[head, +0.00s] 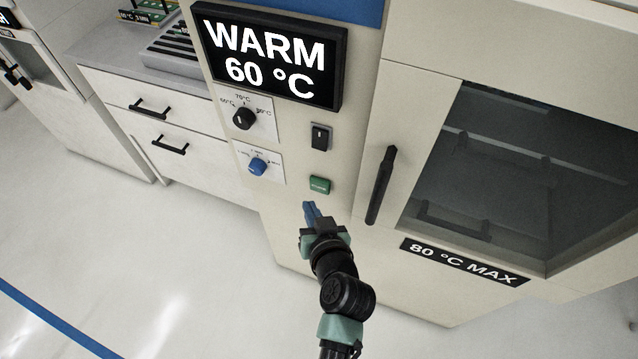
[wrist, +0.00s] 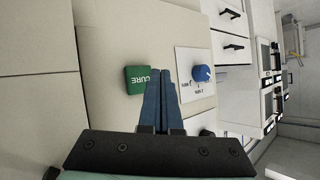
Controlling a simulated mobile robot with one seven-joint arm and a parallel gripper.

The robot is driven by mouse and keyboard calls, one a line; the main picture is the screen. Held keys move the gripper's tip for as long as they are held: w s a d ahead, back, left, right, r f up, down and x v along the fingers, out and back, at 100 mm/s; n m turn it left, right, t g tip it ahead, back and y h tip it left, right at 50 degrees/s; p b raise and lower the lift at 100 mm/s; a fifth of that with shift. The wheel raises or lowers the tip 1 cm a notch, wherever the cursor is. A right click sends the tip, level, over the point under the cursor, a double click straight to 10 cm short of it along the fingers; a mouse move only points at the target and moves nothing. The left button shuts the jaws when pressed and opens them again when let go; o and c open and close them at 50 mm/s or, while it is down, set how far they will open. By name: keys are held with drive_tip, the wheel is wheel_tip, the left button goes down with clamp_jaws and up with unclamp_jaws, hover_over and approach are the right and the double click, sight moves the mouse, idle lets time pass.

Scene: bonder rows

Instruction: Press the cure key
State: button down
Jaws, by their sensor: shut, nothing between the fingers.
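The cure key (head: 320,185) is a small green button on the cream oven panel, below the black rocker switch. In the wrist view it is a green block marked CURE (wrist: 139,80), just left of my fingertips. My gripper (head: 311,207) is shut and empty, with its blue fingers together, just below the key in the head view. The fingers also show in the wrist view (wrist: 161,88), pointing at the panel. A gap shows between fingers and key in the head view; the exact distance to the panel is hard to tell.
The display (head: 268,60) reads WARM 60 °C. A black temperature knob (head: 244,118), a blue timer knob (head: 258,167) and the rocker switch (head: 320,137) are on the panel. The oven door handle (head: 381,186) stands out to the right. Open floor (head: 130,260) lies left.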

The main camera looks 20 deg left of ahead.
drive_tip(key=s, duration=0.3)
idle(0.9)
